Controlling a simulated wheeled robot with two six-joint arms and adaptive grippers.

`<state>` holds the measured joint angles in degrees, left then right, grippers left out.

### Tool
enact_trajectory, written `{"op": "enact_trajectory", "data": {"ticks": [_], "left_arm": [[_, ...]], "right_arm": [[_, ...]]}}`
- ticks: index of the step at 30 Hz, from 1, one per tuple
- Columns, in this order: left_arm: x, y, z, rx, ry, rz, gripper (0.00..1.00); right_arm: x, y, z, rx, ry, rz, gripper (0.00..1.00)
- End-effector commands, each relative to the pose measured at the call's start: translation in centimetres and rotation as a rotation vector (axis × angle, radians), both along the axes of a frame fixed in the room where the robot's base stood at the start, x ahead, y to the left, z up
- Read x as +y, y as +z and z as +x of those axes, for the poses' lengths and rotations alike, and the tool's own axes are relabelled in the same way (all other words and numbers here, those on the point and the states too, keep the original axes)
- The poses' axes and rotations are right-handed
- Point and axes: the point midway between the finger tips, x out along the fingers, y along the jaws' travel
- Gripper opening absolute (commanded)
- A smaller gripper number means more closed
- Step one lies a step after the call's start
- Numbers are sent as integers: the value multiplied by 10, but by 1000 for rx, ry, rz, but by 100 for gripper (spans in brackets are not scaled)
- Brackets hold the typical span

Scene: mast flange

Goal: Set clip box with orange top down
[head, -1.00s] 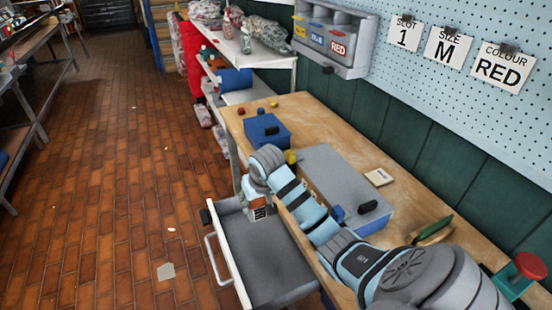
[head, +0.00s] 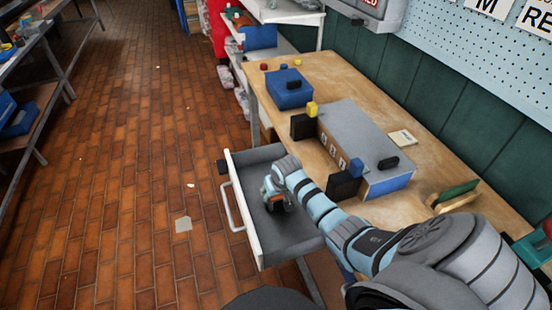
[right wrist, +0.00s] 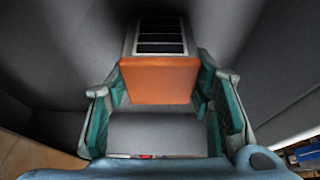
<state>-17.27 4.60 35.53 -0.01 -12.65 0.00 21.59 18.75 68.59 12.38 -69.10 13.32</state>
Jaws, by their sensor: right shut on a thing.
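The clip box with the orange top (right wrist: 160,82) is between the green pads of my right gripper (right wrist: 159,108) in the right wrist view. Its slotted dark-and-grey part (right wrist: 160,36) extends beyond the orange part. In the head view my right gripper (head: 276,196) is shut on the clip box (head: 282,204) within the outline of the open grey drawer (head: 257,163). Whether the box touches the drawer floor cannot be told. My left gripper is not in view.
The drawer has a white front with a handle (head: 231,208); its visible floor is otherwise bare. On the wooden bench (head: 345,90) stand a blue box (head: 289,93), a grey-topped unit (head: 365,135) with dark and yellow pieces, and a card (head: 402,138).

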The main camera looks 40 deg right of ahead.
Motion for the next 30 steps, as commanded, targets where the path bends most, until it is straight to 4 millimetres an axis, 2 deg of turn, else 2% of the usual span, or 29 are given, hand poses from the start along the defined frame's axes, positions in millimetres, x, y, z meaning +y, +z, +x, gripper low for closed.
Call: {"op": "enact_trajectory", "data": {"ticks": [2,3,6,17,20,30], "left_arm": [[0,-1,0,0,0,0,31],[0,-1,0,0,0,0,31],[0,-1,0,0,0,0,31],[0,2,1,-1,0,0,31],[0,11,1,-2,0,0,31],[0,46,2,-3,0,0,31]], "right_arm": [[0,-2,0,0,0,0,16],[0,-2,0,1,0,0,54],[0,-2,0,1,-1,1,68],[0,4,-1,0,0,-1,68],[1,19,-6,-2,0,-2,68],[12,99,-37,-2,1,-1,68]]}}
